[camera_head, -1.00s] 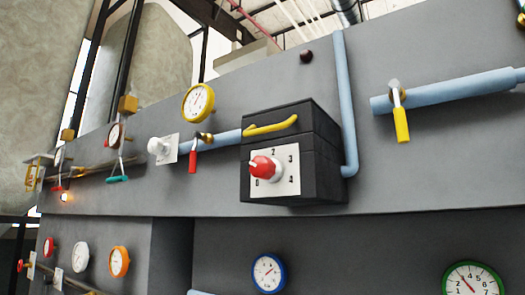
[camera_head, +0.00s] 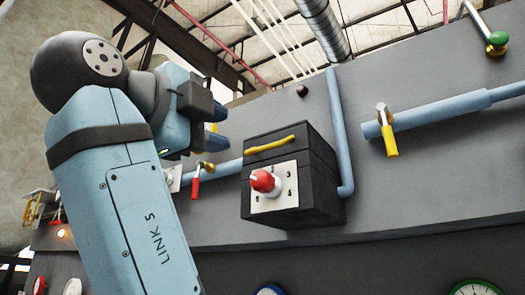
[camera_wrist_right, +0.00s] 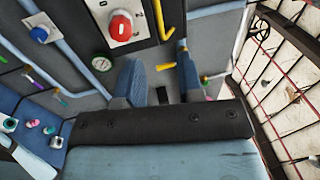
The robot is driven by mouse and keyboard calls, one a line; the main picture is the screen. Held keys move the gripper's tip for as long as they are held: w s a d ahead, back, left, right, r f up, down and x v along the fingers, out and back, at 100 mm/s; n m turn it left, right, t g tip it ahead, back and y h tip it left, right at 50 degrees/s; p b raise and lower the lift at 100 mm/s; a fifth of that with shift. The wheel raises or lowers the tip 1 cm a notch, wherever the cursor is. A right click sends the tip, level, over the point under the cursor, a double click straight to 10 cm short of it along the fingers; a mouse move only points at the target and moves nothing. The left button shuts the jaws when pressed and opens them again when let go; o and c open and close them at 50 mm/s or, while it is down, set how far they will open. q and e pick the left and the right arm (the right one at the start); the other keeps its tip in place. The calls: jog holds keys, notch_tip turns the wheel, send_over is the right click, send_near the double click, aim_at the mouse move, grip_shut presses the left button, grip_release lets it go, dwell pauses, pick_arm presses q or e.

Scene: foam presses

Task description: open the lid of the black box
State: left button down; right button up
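The black box (camera_head: 312,190) is mounted on the grey wall, with its lid closed. A yellow handle (camera_head: 270,145) runs along its upper front edge, above a white dial plate with a red knob (camera_head: 263,181). In the right wrist view, the open fingers (camera_wrist_right: 159,65) show below the box (camera_wrist_right: 170,22); the red knob (camera_wrist_right: 121,26) and yellow handle (camera_wrist_right: 160,18) are near the top edge.
A red-handled valve (camera_head: 196,188) is left of the box, partly near my arm. A blue pipe (camera_head: 340,140) runs down the box's right side. A yellow-handled valve (camera_head: 390,140) on another pipe is farther right. The wall between them is clear.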

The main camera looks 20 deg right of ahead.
aim_at(261, 148)
jog(key=p+x, duration=0.1)
jog(key=x, duration=1.1)
jog(key=shift+w+d+f, duration=0.1)
jog(key=shift+w+d, duration=0.15)
jog(key=shift+w, duration=0.05)
grip_shut()
